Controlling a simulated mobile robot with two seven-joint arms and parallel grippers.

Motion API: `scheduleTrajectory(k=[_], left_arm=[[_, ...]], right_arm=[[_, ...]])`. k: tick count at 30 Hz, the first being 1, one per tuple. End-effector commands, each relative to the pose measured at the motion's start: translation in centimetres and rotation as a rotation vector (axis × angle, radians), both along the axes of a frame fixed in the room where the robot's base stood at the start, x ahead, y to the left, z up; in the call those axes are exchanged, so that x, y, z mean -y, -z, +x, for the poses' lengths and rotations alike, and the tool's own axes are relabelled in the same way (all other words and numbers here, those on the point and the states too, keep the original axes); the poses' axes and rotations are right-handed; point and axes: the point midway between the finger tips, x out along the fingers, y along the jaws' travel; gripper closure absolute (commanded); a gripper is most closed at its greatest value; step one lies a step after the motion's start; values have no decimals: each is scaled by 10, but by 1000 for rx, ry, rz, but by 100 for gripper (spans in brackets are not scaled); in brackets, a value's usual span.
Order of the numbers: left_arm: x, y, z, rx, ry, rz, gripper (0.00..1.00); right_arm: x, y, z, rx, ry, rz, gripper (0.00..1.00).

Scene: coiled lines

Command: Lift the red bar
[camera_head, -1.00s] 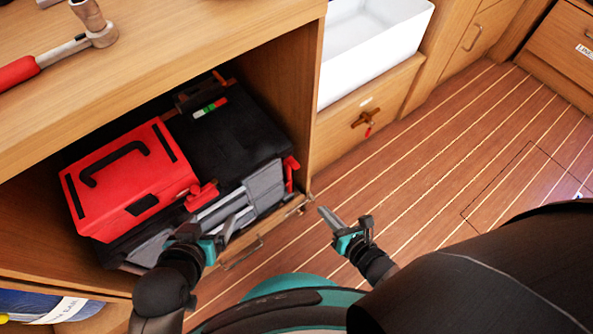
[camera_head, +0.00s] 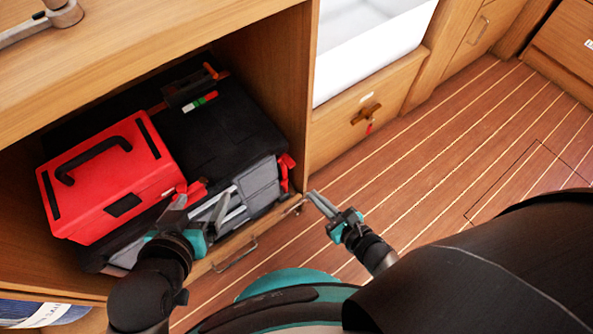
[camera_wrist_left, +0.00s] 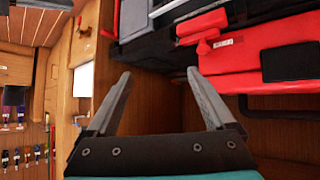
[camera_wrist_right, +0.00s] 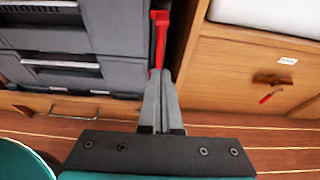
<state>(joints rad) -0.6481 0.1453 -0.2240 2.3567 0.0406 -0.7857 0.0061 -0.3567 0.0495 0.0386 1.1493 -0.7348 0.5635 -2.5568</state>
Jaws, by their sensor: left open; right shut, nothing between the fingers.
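A narrow red bar (camera_wrist_right: 161,35) stands upright at the side of the grey drawer case in the right wrist view. In the head view a red piece (camera_head: 286,164) shows at the case's right corner; I cannot tell whether it is a latch. My right gripper (camera_head: 312,194) is shut and empty, close to that corner. In the right wrist view its tips (camera_wrist_right: 161,72) reach the bar's lower end; contact is unclear. My left gripper (camera_head: 178,207) is open and empty in front of the red toolbox (camera_head: 88,200), near its red latch (camera_head: 190,190). The toolbox also shows in the left wrist view (camera_wrist_left: 235,67).
The dark case (camera_head: 235,135) under the toolbox fills a wooden cabinet (camera_head: 305,110) whose side wall stands right of the bar. A drawer front with a wooden handle (camera_head: 366,115) is beside it. The striped floor (camera_head: 440,190) is clear.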

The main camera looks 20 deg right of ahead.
Motion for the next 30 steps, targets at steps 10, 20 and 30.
scheduleTrajectory(k=[10,20,30], left_arm=[[21,-3,6,165,16,-93,12],[37,-14,6,326,19,-191,12],[48,-27,-2,488,10,-296,12]], right_arm=[[-11,12,29,1,-1,2,100],[-20,21,54,1,-1,2,100],[-28,30,78,2,0,2,100]])
